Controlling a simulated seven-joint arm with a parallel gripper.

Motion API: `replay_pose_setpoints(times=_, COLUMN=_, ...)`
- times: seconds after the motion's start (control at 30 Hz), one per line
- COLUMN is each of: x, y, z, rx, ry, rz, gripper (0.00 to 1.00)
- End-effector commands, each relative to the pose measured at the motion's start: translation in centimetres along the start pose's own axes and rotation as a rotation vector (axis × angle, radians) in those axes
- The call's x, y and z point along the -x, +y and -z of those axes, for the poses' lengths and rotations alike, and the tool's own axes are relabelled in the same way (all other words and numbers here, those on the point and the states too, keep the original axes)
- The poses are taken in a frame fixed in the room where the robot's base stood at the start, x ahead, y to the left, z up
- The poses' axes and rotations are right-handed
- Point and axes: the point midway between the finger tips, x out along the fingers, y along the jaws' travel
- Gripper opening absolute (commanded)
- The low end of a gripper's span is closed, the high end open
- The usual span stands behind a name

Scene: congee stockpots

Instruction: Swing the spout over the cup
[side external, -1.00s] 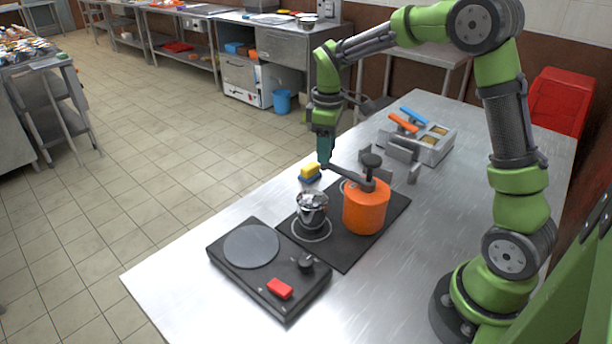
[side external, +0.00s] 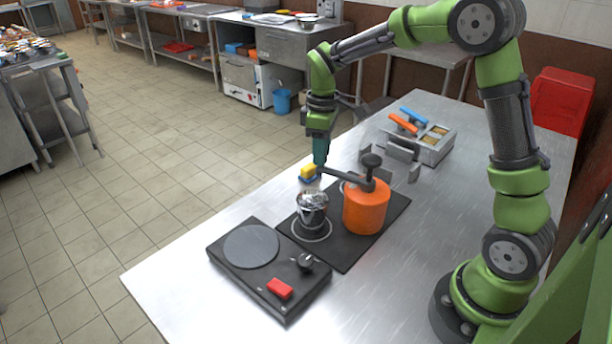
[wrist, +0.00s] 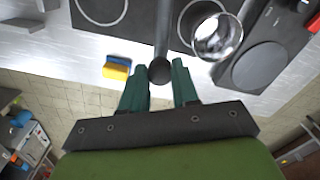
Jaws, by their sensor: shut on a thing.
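The dark grey spout (side external: 345,178) reaches left from the top of the orange pot (side external: 366,208), which has a black knob on top. My gripper (side external: 320,166) has its teal fingers closed around the spout's free end. In the wrist view, the spout (wrist: 162,40) ends in a round dark tip between my two fingers (wrist: 160,75). The shiny metal cup (side external: 312,210) stands upright on the black mat, left of the pot. The spout's end is behind the cup, not above it. The cup (wrist: 217,38) shows right of the spout in the wrist view.
The black mat (side external: 345,255) has white rings. A hot plate (side external: 250,247) with a knob and red block is in front. A yellow and blue sponge (side external: 308,174) lies close to my gripper. A metal tray (side external: 430,150) with orange and blue handles stands behind.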

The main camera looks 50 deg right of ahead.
Motion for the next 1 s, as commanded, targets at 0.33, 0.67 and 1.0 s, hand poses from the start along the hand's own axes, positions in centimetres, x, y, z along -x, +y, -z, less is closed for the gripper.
replay_pose_setpoints(times=0.33, x=0.0, y=-1.5, z=0.3, rx=0.002, ry=0.001, rz=0.000, gripper=0.21)
replay_pose_setpoints(times=0.67, x=0.0, y=-2.5, z=0.4, rx=0.001, ry=0.000, rz=0.001, gripper=0.21)
replay_pose_setpoints(times=1.0, x=0.0, y=-4.1, z=0.4, rx=0.000, ry=0.000, rz=0.000, gripper=0.21)
